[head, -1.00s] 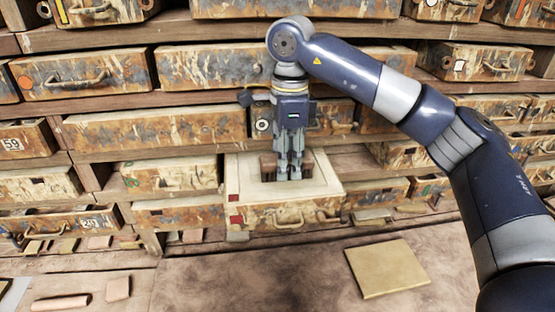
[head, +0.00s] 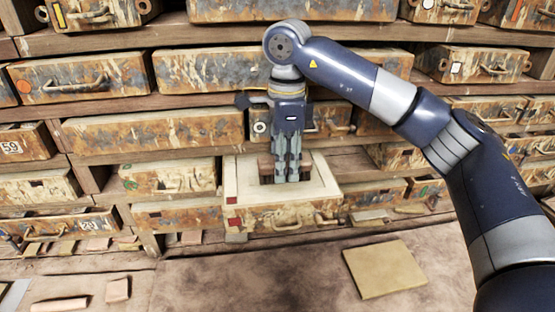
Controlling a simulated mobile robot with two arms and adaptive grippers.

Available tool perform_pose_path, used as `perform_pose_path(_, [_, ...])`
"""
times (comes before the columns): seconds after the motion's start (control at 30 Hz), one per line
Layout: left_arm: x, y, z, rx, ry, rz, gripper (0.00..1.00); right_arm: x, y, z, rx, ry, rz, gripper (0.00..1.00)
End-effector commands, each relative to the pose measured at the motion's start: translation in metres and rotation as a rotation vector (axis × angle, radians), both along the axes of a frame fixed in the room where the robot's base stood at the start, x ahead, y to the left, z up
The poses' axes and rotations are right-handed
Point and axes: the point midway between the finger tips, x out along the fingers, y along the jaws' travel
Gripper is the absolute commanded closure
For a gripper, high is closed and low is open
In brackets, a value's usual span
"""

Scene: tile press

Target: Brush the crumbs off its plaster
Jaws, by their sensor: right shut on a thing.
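No crumbs can be made out clearly; the gripper and brush hide part of the slab. My left gripper is not in view.
Rusty drawers on wooden shelves (head: 155,132) fill the back and both sides. A flat yellowish tile (head: 385,268) lies on the brown bench (head: 240,285) at right. Small pinkish pieces (head: 117,290) lie at front left. The bench's middle front is clear.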

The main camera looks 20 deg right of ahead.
Motion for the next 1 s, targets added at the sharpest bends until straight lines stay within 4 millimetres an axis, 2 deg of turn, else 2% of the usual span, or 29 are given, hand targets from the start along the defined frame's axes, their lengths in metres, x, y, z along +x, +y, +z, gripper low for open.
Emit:
perform_pose_path(0.03, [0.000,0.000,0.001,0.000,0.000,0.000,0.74,0.002,-0.011,0.005,-0.015,-0.004,-0.031,0.82])
perform_pose_path(0.17, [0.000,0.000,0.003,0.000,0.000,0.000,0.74,0.003,-0.006,0.006,-0.014,-0.005,-0.031,0.82])
perform_pose_path(1.0, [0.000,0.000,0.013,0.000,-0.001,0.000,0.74,0.013,0.053,0.002,-0.010,0.000,-0.014,0.82])
